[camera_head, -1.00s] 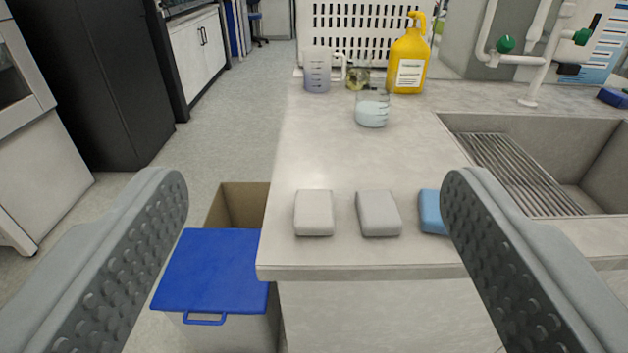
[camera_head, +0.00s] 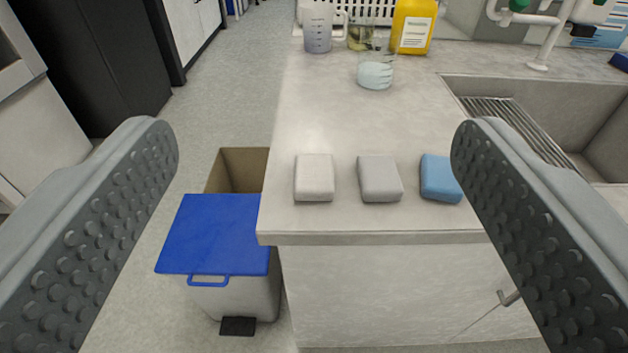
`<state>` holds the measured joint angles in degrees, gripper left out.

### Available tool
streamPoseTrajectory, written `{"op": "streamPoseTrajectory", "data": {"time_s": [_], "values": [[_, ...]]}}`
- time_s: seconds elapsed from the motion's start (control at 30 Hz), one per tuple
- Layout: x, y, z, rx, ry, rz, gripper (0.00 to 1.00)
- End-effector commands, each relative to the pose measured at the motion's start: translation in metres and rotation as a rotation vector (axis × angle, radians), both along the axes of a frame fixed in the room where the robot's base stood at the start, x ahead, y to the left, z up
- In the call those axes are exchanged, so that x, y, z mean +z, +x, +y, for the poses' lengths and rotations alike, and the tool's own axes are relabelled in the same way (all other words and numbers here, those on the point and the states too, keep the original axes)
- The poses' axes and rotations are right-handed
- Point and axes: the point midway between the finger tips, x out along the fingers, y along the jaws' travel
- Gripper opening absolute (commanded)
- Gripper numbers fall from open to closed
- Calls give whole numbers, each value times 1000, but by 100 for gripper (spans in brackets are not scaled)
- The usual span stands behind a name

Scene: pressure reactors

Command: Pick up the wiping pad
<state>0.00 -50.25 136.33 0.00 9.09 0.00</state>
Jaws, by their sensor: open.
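Three pads lie in a row near the front edge of the counter (camera_head: 330,120): a white pad (camera_head: 314,178), a grey pad (camera_head: 380,178) and a blue pad (camera_head: 440,178). Which one is the wiping pad I cannot tell. My gripper (camera_head: 315,140) is wide open and empty, with one finger at each side of the view. The pads appear between the fingers and farther off. The right finger comes close to the blue pad's right edge in the picture. Nothing touches the pads.
A beaker (camera_head: 374,72), a measuring jug (camera_head: 318,30) and a yellow bottle (camera_head: 413,25) stand at the back. A sink (camera_head: 560,110) is at the right. The counter between pads and beaker is clear.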

Motion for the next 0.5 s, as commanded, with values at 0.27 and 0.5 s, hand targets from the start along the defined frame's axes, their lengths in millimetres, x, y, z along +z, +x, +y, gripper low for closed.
{"op": "streamPoseTrajectory", "data": {"time_s": [0.27, 0.5], "values": [[-2, 58, 0, 0, 0, 259, 80], [-10, 107, 0, 0, 0, 509, 80]]}}
